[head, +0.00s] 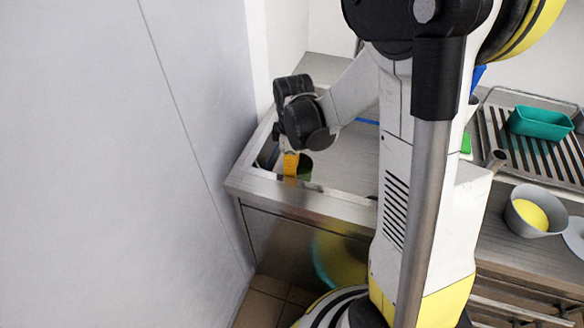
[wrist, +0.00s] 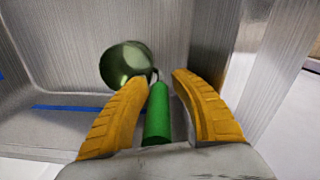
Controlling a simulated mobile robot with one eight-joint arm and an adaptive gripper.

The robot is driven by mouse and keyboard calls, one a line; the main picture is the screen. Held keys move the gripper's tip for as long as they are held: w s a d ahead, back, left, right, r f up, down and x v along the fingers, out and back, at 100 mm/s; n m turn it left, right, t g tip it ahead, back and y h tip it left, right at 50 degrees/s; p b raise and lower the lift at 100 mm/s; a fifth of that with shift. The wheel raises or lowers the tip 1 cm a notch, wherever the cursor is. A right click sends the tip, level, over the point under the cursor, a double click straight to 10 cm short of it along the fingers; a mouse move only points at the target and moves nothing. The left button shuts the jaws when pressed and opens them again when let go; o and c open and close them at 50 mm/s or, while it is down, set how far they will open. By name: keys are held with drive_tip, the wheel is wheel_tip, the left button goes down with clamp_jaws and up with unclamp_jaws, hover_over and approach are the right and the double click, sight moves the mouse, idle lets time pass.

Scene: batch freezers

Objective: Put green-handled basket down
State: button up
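In the wrist view, the basket's green handle (wrist: 157,115) lies between the two yellow fingers of my gripper (wrist: 160,78). The fingertips close in on both sides of the handle near its far end, and my gripper looks shut on it. The basket's shiny greenish round cup (wrist: 127,63) shows beyond the fingertips, tilted toward the left. In the head view, my gripper (head: 291,166) points down at the left end of the steel counter, over an opening. A dark green part of the basket (head: 305,168) shows beside the finger. Whether the basket touches a surface is unclear.
A steel counter (head: 345,160) runs to the right, with a raised rim around the opening. A plain wall (head: 120,160) stands close on the left. To the right are a grey bowl with yellow contents (head: 521,222) and a teal tray (head: 541,123) on a slatted rack.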

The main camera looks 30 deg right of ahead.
drive_tip(key=r+p, duration=0.1)
drive_tip(key=r, duration=0.3)
drive_tip(key=r+p, duration=0.2)
drive_tip(key=r, duration=0.2)
drive_tip(key=r+p, duration=0.1)
drive_tip(key=r, duration=0.3)
drive_tip(key=shift+s+p, duration=0.25)
drive_tip(key=shift+p, duration=0.05)
drive_tip(key=s+a+r+m+t, duration=0.5)
drive_tip(key=s+r+m+t, duration=0.1)
drive_tip(key=s+r+m, duration=0.4)
drive_tip(key=shift+s+a+m+t, duration=0.2)
drive_tip(key=shift+s+m+t, duration=0.2)
drive_tip(key=shift+s+m, duration=0.3)
drive_tip(key=shift+o, duration=0.7)
